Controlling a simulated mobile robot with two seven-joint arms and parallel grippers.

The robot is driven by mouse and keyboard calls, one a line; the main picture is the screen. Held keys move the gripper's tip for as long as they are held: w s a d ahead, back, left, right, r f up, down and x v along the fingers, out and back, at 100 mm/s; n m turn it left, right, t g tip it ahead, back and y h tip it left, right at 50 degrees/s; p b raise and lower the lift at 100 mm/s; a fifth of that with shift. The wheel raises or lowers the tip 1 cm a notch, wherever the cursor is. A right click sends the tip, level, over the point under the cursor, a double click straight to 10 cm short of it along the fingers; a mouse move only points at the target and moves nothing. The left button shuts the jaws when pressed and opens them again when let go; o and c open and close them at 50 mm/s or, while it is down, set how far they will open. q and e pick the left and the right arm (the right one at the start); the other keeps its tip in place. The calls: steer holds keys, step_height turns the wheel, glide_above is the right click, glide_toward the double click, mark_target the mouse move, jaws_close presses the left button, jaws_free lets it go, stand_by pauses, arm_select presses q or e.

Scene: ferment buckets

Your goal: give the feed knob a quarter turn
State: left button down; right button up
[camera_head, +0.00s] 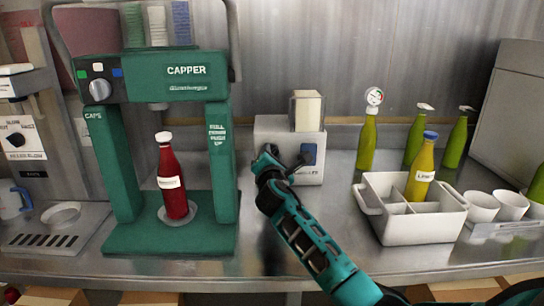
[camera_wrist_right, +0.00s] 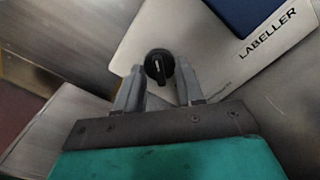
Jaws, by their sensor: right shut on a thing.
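The labeller (camera_head: 262,132) is a pale box at the back middle of the bench. Its black feed knob (camera_wrist_right: 159,66) shows in the right wrist view, low on the pale front panel, with its ridge running roughly up and down that picture. My right gripper (camera_wrist_right: 160,78) is shut on the knob, one grey finger on each side of it. In the head view my right gripper (camera_head: 268,160) reaches up to the labeller's left front and mostly hides the knob. My left gripper is not in view.
The green capper (camera_head: 170,88) stands close on the left, holding a red bottle (camera_head: 172,180). A white divided crate (camera_head: 420,228) with a yellow bottle (camera_head: 421,170) is on the right. Green bottles (camera_head: 367,142) stand behind it. The bench front between capper and crate is clear except for my arm.

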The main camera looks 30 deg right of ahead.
arm_select(q)
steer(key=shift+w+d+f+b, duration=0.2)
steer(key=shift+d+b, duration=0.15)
steer(key=shift+b, duration=0.35)
arm_select(e)
steer(key=m, duration=0.8)
steer(key=shift+m, duration=0.4)
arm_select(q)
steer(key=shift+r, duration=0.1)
arm_select(e)
steer(key=o, duration=1)
steer(key=shift+m, duration=0.3)
